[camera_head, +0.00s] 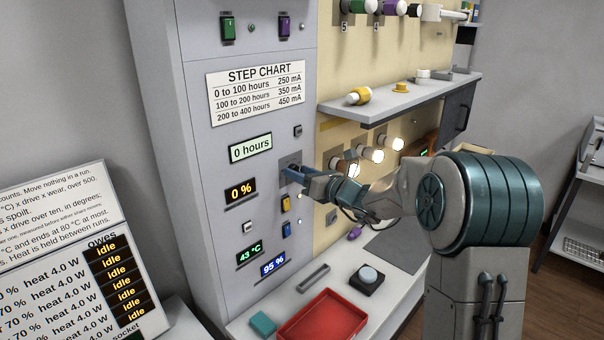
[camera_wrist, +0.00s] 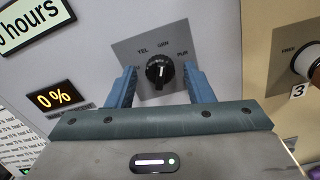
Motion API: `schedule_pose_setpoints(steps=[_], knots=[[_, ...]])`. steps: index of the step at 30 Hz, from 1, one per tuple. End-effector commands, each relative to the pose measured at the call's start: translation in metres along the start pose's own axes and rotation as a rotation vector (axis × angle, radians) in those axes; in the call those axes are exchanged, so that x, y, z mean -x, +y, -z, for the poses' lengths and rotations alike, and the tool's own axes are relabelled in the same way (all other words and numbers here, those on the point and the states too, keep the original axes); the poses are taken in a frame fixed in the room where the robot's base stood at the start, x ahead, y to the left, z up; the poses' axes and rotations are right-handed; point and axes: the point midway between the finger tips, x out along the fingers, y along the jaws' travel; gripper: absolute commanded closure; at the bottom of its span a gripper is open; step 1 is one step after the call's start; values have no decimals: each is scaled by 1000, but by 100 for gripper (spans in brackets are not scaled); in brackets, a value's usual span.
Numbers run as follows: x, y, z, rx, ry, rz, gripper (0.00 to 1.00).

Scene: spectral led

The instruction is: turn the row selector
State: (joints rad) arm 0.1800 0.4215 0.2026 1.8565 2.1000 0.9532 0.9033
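The row selector (camera_wrist: 159,71) is a black round knob with a white pointer mark, on a grey plate on the panel front. In the wrist view the plate is lettered YEL, GRN and PUR, with other lettering partly hidden. The white mark points roughly up. My gripper (camera_wrist: 160,85) is open, with one blue finger on each side of the knob and a gap on both sides. In the head view my gripper (camera_head: 290,174) is at the panel and hides the knob. I cannot tell how far the fingertips reach past it.
The panel (camera_head: 200,150) carries displays reading 0 hours, 0 %, 43 °C and 95 %. A yellow switch (camera_head: 285,204) and a blue switch (camera_head: 286,230) sit below my gripper. Lit bulbs (camera_head: 371,154) are to its right. A red tray (camera_head: 322,318) lies on the bench below.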

Motion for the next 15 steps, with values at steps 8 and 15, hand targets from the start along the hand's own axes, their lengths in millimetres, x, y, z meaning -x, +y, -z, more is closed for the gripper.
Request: schedule_pose_setpoints(steps=[8, 15], knots=[[0, 0, 0, 1, 0, 0, 93], [0, -1, 3, 42, 0, 1, 93]])
